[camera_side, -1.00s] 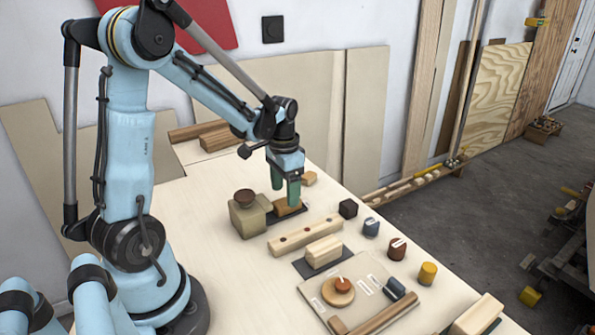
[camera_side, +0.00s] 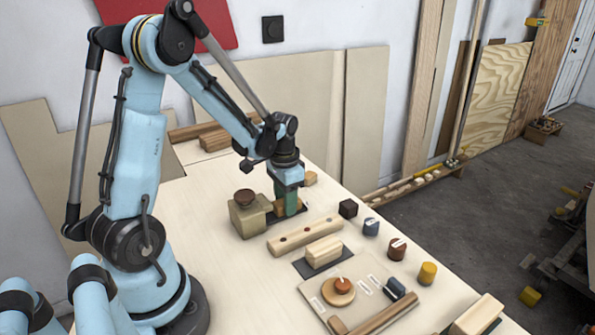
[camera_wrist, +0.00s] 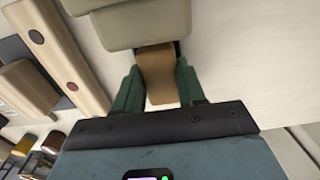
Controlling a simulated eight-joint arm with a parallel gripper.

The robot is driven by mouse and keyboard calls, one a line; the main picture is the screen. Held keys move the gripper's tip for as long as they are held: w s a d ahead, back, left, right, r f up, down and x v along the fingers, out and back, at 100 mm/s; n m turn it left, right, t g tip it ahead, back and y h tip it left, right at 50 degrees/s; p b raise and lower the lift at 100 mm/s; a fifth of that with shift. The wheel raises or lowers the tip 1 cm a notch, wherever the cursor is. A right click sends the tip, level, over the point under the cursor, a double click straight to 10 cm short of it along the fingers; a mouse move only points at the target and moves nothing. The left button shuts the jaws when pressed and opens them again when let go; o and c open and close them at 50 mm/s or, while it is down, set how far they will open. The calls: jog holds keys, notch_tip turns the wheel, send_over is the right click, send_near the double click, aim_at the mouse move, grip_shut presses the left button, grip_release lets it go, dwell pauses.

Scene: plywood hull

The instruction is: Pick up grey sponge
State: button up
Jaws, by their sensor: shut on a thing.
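I see nothing I can clearly name as a grey sponge. A tan-brown block (camera_side: 281,206) sits at a dark flat pad (camera_side: 272,219) near the back of the table. My gripper (camera_side: 287,205) reaches down onto this block and partly hides it in the side view. In the wrist view, the block (camera_wrist: 157,75) lies between the green fingers of my gripper (camera_wrist: 158,88), which are shut on it. The block appears to be still down at table level.
A grey-beige block with a brown knob (camera_side: 241,220) stands close beside my gripper. A long wooden bar with dark plugs (camera_side: 305,236) lies in front.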

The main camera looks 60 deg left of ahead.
jog(key=shift+r, duration=0.15)
jog(key=shift+r, duration=0.6)
notch_tip(320, 180, up, 2)
jog(key=shift+r, duration=0.2)
jog(key=d+r, duration=0.2)
jog(key=d, duration=0.2)
jog(key=d+r, duration=0.2)
jog(key=d, duration=0.1)
jog(key=s+d+r, duration=0.1)
jog(key=d+r, duration=0.2)
jog(key=d, duration=0.1)
jog(key=shift+s+d, duration=0.1)
jog(key=shift+d, duration=0.2)
